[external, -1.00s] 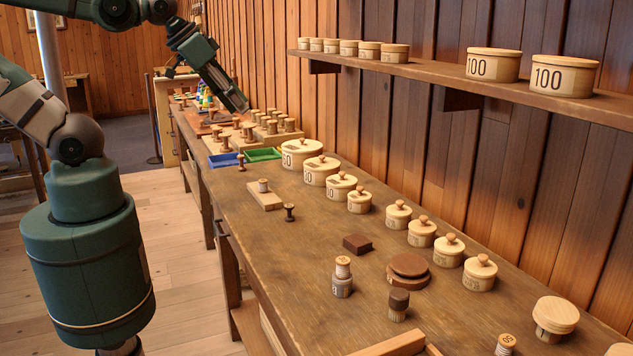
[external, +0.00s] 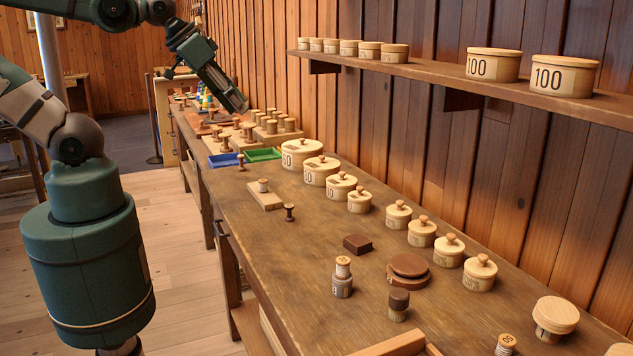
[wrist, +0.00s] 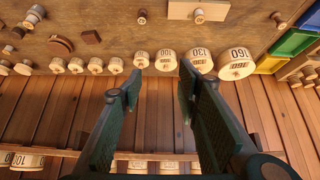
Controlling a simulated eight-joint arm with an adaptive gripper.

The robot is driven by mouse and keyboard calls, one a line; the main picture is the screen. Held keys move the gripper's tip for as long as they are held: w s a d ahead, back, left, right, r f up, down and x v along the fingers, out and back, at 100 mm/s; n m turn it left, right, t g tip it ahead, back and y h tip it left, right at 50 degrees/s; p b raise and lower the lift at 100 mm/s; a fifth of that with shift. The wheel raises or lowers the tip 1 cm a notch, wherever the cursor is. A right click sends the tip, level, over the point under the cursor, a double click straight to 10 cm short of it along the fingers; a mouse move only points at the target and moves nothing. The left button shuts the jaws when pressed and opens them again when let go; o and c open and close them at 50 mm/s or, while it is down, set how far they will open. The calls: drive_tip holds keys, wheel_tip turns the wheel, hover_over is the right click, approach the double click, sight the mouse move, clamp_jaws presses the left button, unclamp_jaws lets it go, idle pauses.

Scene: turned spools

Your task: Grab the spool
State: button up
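Several spools are in view, and the task does not say which one. A small brown spool (external: 290,212) stands upright on the bare bench, also in the wrist view (wrist: 142,16). A pale spool (external: 263,186) is on a flat wooden block (external: 270,201); it shows at the top of the wrist view (wrist: 199,15). Another brown spool (external: 241,162) stands near the blue tray. My gripper (wrist: 158,82) is open, with nothing between its fingers. In the external view it is raised above the far part of the bench, apart from these spools.
Lidded round boxes (external: 322,170) line the wall side of the bench. A shelf (external: 450,84) with more boxes juts from the wall above. Blue (external: 225,160) and green (external: 262,155) trays and several more spools (external: 272,126) are farther back. Bare bench surrounds the brown spool.

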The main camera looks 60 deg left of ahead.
drive_tip(key=shift+o, duration=0.3)
drive_tip(key=n+g+p, duration=0.1)
drive_tip(key=n+g, duration=0.6)
drive_tip(key=n, duration=1)
hover_over(240, 156)
drive_tip(key=f, duration=2.1)
drive_tip(key=shift+w+d, duration=0.1)
drive_tip(key=shift+w, duration=0.15)
drive_tip(key=shift+s+a+f, duration=0.15)
drive_tip(key=shift+a+f, duration=0.2)
drive_tip(key=shift+a, duration=0.05)
